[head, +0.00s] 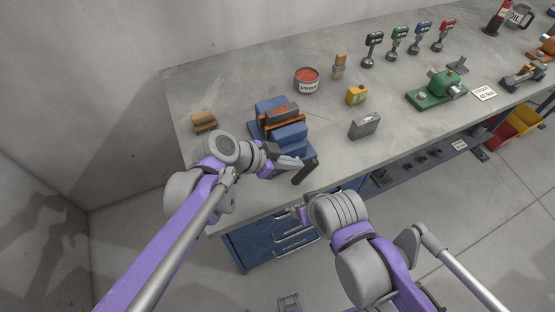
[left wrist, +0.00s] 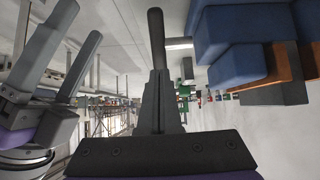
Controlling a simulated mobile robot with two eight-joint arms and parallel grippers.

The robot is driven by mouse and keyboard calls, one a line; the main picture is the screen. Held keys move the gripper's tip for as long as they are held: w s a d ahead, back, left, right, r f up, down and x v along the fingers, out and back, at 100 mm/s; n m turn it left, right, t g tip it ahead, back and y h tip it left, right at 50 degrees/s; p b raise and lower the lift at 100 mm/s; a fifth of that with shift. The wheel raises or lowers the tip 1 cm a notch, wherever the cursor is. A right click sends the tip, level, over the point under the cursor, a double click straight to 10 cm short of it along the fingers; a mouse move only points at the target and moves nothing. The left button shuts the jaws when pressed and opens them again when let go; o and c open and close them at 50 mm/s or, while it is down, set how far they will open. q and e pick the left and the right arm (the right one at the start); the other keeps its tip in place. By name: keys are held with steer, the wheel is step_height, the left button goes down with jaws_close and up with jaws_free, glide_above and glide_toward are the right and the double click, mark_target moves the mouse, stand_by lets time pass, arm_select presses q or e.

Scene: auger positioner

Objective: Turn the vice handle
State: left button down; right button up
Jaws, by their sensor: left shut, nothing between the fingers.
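The blue vice (head: 290,137) with orange-brown jaws stands at the near left edge of the workbench, a grey block in its jaws. Its dark handle (head: 306,171) slants at the vice's front end. My left gripper (head: 297,163) is shut and empty, its tips right beside the handle; contact cannot be told. In the left wrist view, the shut fingers (left wrist: 159,100) point at the dark handle bar (left wrist: 156,38), and the vice body (left wrist: 240,35) is at upper right. My right gripper (head: 297,211) is below the handle, near the bench edge; the left wrist view shows its fingers (left wrist: 62,58) apart.
A wooden brush (head: 204,122) lies left of the vice. Blue drawers (head: 270,240) are under the bench edge.

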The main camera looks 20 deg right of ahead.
mark_target(310, 165)
arm_select(q)
steer(key=shift+x, duration=1.55)
steer(key=shift+d+f, duration=0.25)
steer(key=shift+d, duration=0.05)
steer(key=shift+d+r, duration=0.1)
steer(key=shift+s, duration=0.1)
arm_select(e)
steer(key=shift+s+a+f, duration=0.15)
steer(key=shift+a+f, duration=0.1)
steer(key=shift+a, duration=0.1)
